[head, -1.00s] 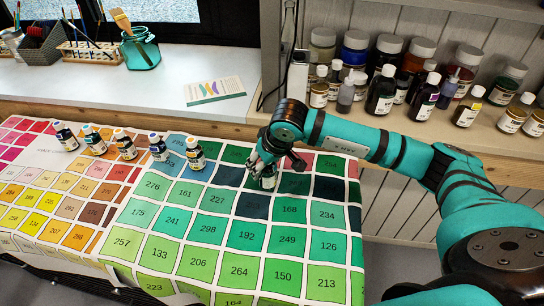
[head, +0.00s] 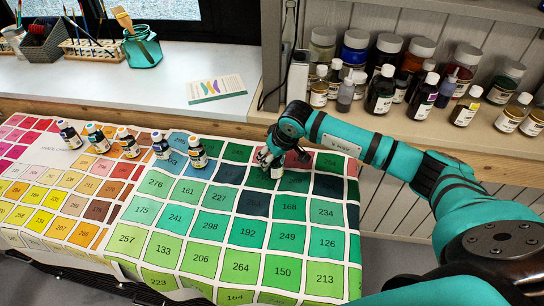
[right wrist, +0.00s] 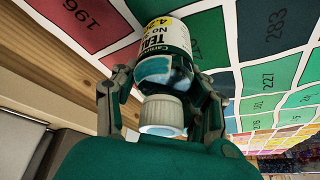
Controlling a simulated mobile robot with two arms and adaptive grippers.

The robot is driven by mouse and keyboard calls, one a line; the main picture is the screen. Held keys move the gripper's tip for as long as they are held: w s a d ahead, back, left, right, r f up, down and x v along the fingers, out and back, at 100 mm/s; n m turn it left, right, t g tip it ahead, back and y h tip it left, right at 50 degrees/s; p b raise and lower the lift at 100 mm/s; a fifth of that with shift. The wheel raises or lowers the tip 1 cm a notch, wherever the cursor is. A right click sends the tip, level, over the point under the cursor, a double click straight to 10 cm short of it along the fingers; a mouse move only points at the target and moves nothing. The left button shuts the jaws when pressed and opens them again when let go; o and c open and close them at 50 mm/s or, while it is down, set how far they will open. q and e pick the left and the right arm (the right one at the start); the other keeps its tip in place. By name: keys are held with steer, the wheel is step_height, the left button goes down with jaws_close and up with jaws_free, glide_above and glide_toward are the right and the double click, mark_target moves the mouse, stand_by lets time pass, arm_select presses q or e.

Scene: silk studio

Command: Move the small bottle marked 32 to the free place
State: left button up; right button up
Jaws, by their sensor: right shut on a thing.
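My right gripper (head: 273,165) is at the back of the green part of the colour chart (head: 220,228). It is shut on a small bottle (head: 277,173), mostly hidden by the fingers in the head view. In the right wrist view the bottle (right wrist: 166,70) sits between the two fingers (right wrist: 160,105). It has a white cap, dark glass and a white label with a yellow band; its number is not readable. I cannot tell whether its base touches the chart. My left gripper is not in view.
Several similar small bottles (head: 128,143) stand in a row on the chart's back left. A shelf (head: 430,128) crowded with bottles and jars is behind my right arm. A card (head: 217,88), a glass jar (head: 142,48) and brushes are on the windowsill. The chart's front is clear.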

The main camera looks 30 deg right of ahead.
steer(key=o, duration=0.8)
steer(key=shift+f, duration=0.15)
steer(key=o, duration=0.4)
steer(key=shift+o, duration=0.2)
steer(key=shift+r, duration=0.45)
steer(key=v, duration=1.1)
steer(key=shift+s+r+b, duration=0.2)
steer(key=shift+r+b, duration=0.05)
steer(key=shift+b, duration=0.2)
steer(key=shift+f, duration=0.1)
